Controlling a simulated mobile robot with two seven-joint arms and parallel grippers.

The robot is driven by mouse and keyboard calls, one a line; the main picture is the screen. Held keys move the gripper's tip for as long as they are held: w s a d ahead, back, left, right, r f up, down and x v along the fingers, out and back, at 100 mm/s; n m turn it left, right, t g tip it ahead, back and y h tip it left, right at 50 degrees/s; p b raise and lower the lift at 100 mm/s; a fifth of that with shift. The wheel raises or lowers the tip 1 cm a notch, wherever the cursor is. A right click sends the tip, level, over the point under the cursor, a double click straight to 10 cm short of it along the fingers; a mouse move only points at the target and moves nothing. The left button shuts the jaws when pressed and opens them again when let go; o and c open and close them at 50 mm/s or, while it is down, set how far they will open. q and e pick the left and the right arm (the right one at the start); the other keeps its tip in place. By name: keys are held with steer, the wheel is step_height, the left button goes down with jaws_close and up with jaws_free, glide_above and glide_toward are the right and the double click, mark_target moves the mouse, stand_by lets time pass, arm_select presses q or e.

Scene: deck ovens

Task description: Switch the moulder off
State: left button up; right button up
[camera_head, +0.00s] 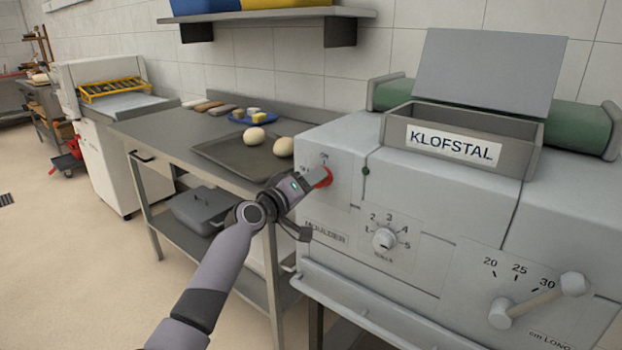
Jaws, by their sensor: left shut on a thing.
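The moulder (400,173) is a big light-grey machine on the right, with a KLOFSTAL plate and a MOULDER label on its front. Its red switch (325,177) sits on the upper left of the front panel, with small lettering around it, ON legible above. My left gripper (316,180) is at the switch, shut on it, and its fingers hide part of the knob. I cannot tell exactly where the knob points. My right gripper is not in view.
A numbered dial (384,239) and a long lever (540,300) project from the moulder's front. A steel table (160,130) to the left holds a dark tray (225,152) with dough balls, a blue plate (252,119) and several small items.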

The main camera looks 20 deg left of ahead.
arm_select(q)
steer(key=n+p, duration=0.2)
steer(key=n, duration=0.5)
steer(key=shift+f+n, duration=0.15)
steer(key=shift+n, duration=0.15)
stand_by(0.5)
steer(key=o, duration=1)
steer(key=shift+p+v, duration=0.75)
steer(key=shift+v, duration=2.85)
